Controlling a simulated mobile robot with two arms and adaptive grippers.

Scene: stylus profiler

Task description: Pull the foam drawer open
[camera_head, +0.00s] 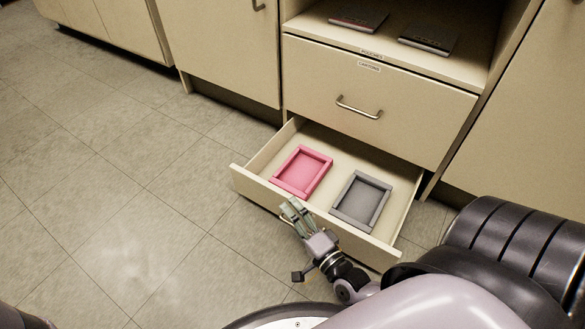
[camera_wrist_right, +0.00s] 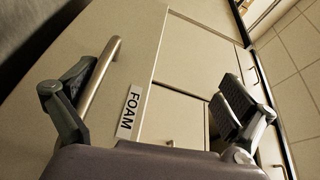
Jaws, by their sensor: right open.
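The foam drawer (camera_head: 310,224) is the lowest drawer and stands pulled out, its inside showing in the head view. A pink foam frame (camera_head: 302,171) and a grey foam frame (camera_head: 362,200) lie in it. My right gripper (camera_head: 292,211) is at the outer side of the drawer front. In the right wrist view my right gripper (camera_wrist_right: 160,88) is open; the bar handle (camera_wrist_right: 101,76) shows close to its left finger, next to the FOAM label (camera_wrist_right: 130,112). I cannot tell whether the finger touches the handle. The handle is hidden in the head view. My left gripper is out of view.
Closed cabinets stand on both sides. The tiled floor (camera_head: 120,210) at left is clear.

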